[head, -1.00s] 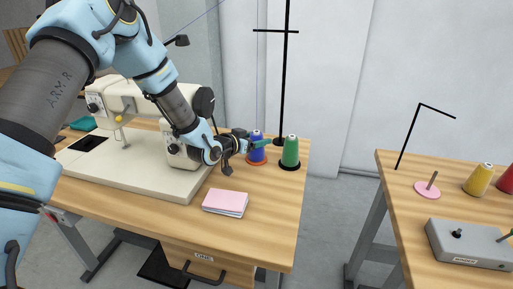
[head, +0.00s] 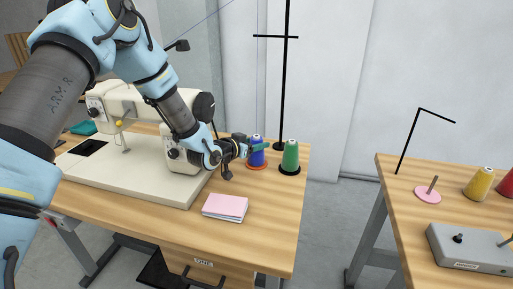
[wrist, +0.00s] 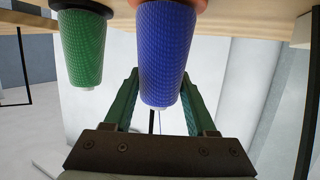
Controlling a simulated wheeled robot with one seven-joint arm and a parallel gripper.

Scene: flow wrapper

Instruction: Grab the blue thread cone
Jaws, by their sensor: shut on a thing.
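The blue thread cone (head: 257,157) is upright over an orange disc (head: 257,165) near the right end of the sewing table. My gripper (head: 258,147) reaches it from the left and is shut on the cone's upper part. In the wrist view, which shows the table at the top, the blue cone (wrist: 165,50) stands between my two green fingers (wrist: 158,98). The cone hides part of the fingertips. Whether its base touches the disc cannot be told.
A green thread cone (head: 290,156) stands close to the right of the blue one. A thin black thread stand (head: 284,80) rises behind them. The sewing machine (head: 135,103) is at left, and a pink pad (head: 225,206) lies in front. A second table (head: 400,190) is at right.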

